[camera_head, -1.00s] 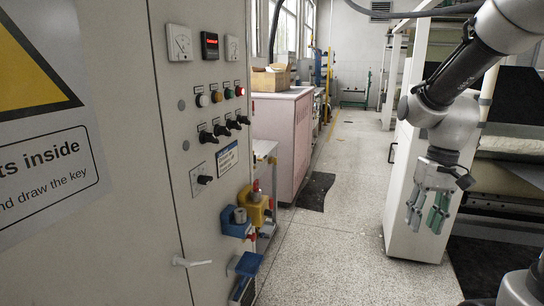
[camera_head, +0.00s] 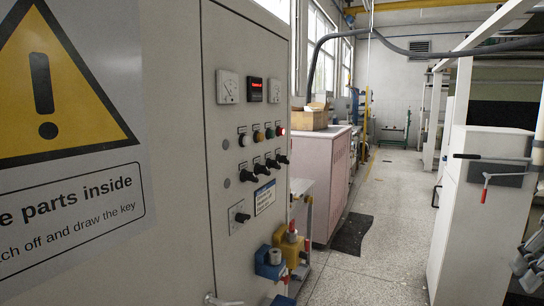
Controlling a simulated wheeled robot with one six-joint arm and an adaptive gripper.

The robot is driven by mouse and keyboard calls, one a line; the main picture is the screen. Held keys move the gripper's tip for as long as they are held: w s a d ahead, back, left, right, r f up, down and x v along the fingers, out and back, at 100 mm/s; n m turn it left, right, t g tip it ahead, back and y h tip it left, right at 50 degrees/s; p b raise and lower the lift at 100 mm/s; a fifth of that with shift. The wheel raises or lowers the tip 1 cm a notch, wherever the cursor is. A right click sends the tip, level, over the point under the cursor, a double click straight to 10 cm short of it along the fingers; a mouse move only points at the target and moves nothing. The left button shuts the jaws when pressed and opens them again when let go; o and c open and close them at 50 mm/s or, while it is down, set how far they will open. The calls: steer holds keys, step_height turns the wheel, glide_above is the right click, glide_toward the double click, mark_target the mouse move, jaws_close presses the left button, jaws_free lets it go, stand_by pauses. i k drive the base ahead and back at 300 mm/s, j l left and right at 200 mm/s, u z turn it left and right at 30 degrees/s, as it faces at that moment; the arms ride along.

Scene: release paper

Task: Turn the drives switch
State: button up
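The grey control cabinet (camera_head: 222,140) stands at the left. It has a row of black rotary switches (camera_head: 262,167) under a row of coloured buttons (camera_head: 262,135). A separate black rotary switch (camera_head: 240,216) sits lower, on its own plate. The labels are too small to read, so I cannot tell which is the drives switch. My gripper (camera_head: 527,266) shows only in part at the right edge, far from the switches and across the aisle. Its fingers are partly cut off, and whether they are open is unclear.
A blue and yellow fixture (camera_head: 277,258) sticks out at the cabinet's lower right side. A pink cabinet (camera_head: 328,185) with a cardboard box (camera_head: 308,118) stands behind. A white cabinet (camera_head: 472,225) with a red-tipped handle is at right.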

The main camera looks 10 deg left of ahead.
mark_target(263, 169)
steer(key=i+l+u, duration=0.15)
steer(key=l+u, duration=0.8)
steer(key=l, duration=0.15)
steer(key=l+u, duration=0.45)
steer(key=l, duration=0.1)
